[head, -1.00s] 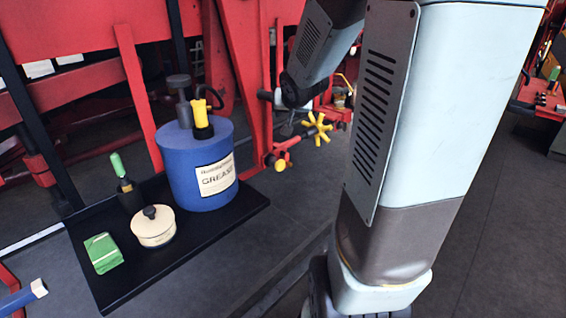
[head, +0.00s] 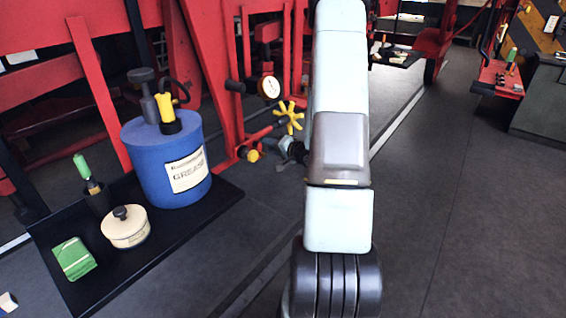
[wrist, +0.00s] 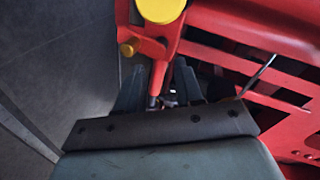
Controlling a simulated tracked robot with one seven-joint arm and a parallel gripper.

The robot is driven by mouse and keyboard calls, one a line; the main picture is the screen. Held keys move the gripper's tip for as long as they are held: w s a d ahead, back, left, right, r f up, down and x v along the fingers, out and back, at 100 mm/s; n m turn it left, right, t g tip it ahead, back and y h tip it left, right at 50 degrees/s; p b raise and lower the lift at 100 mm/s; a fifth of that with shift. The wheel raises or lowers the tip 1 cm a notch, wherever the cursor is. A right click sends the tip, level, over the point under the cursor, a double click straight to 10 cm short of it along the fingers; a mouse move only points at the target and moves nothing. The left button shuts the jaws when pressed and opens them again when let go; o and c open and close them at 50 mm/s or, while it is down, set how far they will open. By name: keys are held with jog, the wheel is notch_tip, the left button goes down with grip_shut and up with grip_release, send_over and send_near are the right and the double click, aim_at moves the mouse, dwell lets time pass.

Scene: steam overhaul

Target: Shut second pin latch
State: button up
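A red fitting with a yellow round end (head: 252,155) sticks out low on the red frame in the head view, below a yellow star-shaped handwheel (head: 289,116). My gripper (head: 294,151) is just right of this fitting, partly hidden by my arm. A large yellow knob (wrist: 160,8) and a smaller yellow end (wrist: 129,47) are beyond the fingers. I cannot tell which part is the second pin latch.
A black tray (head: 226,195) at left holds a blue grease drum (head: 150,178), a cream lidded tin (head: 126,232), a green pad (head: 74,259) and a green-handled tool (head: 84,170). A gauge (head: 269,88) sits above the handwheel. The floor at right is clear.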

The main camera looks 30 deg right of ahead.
aim_at(264, 154)
jog(key=s+f+m+t+y, duration=0.2)
jog(key=s+f+m, duration=0.1)
jog(key=s+f, duration=0.15)
jog(key=d+x, duration=0.1)
jog(key=x, duration=0.6)
jog(key=shift+w+f, duration=0.15)
jog(key=shift+f, duration=0.05)
dwell(0.4)
jog(key=shift+c, duration=0.3)
jog(key=shift+r, duration=0.1)
jog(key=c, duration=0.6)
jog(key=shift+w+a, duration=0.1)
grip_shut()
jog(key=shift+a, duration=0.1)
